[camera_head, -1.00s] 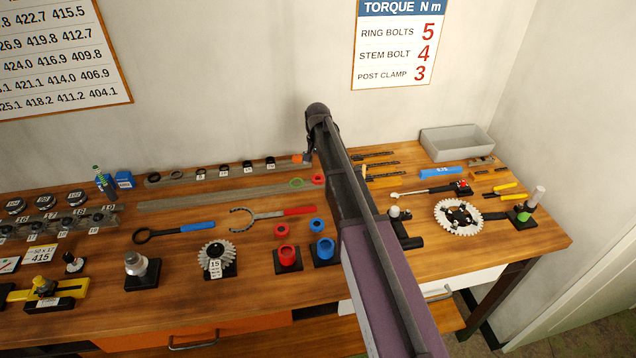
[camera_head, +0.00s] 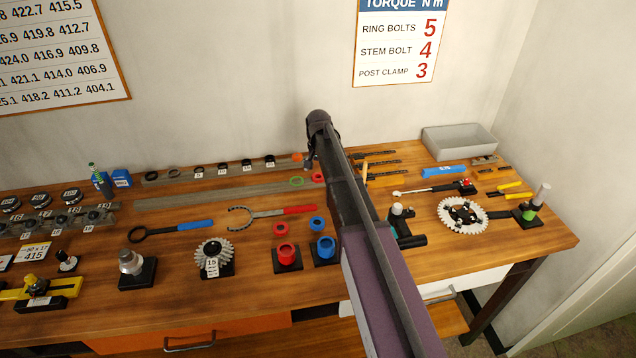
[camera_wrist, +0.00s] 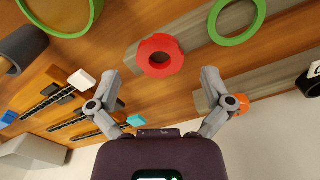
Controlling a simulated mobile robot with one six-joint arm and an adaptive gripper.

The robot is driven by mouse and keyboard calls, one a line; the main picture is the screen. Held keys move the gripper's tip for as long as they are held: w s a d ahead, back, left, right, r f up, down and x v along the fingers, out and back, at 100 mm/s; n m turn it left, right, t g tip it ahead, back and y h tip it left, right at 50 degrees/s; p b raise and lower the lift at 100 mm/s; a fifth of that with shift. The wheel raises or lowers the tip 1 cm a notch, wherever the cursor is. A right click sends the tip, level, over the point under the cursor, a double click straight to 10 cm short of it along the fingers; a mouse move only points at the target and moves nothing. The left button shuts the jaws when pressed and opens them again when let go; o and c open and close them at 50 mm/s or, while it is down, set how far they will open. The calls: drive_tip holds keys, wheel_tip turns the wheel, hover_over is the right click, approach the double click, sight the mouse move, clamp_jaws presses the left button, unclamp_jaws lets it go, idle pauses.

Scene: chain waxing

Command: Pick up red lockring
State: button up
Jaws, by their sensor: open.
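A red ring with a notched edge (camera_wrist: 146,54) lies near the top middle of the wrist view, in front of my gripper and partly beside a grey strip. In the head view this red ring (camera_head: 318,177) shows just left of my arm, at the end of the strip. My gripper (camera_wrist: 160,84) is open and empty, its fingers on either side below the ring and apart from it. In the head view the fingers are mostly hidden by my arm. A second small red ring (camera_head: 281,229) lies nearer the bench front, behind a red cup (camera_head: 287,258).
A green ring (camera_wrist: 244,38) lies right of the red ring, and an orange piece (camera_wrist: 240,105) is close to my right finger. Blue cup (camera_head: 324,249), red-handled wrench (camera_head: 299,210) and chainring (camera_head: 463,229) stand around on the bench (camera_head: 190,275). The wall rises behind.

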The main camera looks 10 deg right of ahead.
drive_tip(key=shift+f+b, duration=0.55)
drive_tip(key=shift+f, duration=0.3)
drive_tip(key=shift+c, duration=0.2)
drive_tip(key=c, duration=0.7)
